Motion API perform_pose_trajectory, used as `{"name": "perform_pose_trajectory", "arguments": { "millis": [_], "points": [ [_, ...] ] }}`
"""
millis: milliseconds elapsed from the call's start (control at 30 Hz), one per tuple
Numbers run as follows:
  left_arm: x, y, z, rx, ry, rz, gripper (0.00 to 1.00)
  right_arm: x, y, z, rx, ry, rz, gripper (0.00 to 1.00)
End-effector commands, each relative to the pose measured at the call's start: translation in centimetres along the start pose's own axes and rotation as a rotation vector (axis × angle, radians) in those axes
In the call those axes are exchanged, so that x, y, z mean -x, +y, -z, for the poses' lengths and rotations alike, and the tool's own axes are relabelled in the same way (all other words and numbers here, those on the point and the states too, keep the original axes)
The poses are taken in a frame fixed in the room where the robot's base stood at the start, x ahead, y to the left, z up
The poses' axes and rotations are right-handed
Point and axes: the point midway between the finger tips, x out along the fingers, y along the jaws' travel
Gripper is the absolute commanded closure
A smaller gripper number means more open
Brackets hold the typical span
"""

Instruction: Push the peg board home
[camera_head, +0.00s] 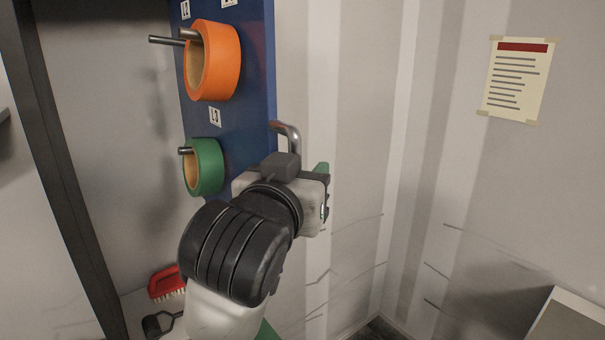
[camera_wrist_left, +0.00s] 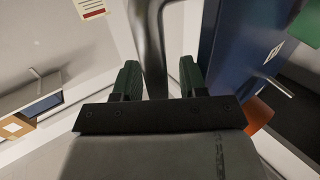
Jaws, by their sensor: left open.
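The blue peg board (camera_head: 256,70) stands upright at the upper middle of the head view, seen at an angle. It carries an orange tape roll (camera_head: 214,60) and a green tape roll (camera_head: 204,167) on metal pegs. A bent metal handle (camera_head: 291,132) is on its right edge; its lower part is hidden behind my left gripper (camera_head: 323,190). In the left wrist view the handle bar (camera_wrist_left: 152,45) runs between the two green fingertips (camera_wrist_left: 159,80), with a gap on each side. The left gripper is open around the bar. My right gripper is in neither view.
A dark upright post (camera_head: 62,170) stands left of the board. A red brush (camera_head: 164,282) lies low behind my arm. A paper notice (camera_head: 515,79) is taped to the right wall. A pale-topped unit (camera_head: 570,318) is at bottom right. Space right of the gripper looks clear.

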Motion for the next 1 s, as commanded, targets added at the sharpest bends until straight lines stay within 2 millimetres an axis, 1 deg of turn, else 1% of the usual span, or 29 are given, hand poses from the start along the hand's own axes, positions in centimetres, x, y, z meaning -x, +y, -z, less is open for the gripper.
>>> {"name": "perform_pose_trajectory", "arguments": {
  "millis": [100, 300, 367, 500, 600, 867, 933, 1000],
  "points": [
    [-0.3, 0.0, 0.0, 0.000, 0.000, 0.000, 0.58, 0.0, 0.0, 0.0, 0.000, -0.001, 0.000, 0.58],
    [-0.3, 0.0, 0.0, 0.000, 0.000, 0.000, 0.58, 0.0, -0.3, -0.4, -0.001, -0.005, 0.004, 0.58],
    [-0.3, 0.0, 0.0, 0.000, 0.000, 0.000, 0.65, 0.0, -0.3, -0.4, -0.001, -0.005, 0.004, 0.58],
    [-0.3, 0.0, 0.0, 0.000, 0.000, 0.000, 0.87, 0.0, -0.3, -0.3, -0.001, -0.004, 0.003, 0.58],
    [-0.3, 0.0, 0.0, 0.000, 0.000, 0.000, 1.00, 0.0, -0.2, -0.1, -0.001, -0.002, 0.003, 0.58],
    [-0.5, -0.3, 0.0, 0.000, -0.001, 0.001, 1.00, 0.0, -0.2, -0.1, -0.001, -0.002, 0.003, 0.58],
    [-1.1, -1.0, -0.1, -0.002, -0.003, 0.002, 1.00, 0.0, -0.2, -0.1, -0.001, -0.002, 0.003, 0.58],
    [-2.0, -2.4, -0.1, -0.004, -0.004, 0.005, 1.00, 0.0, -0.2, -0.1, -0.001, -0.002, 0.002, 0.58]
  ]
}}
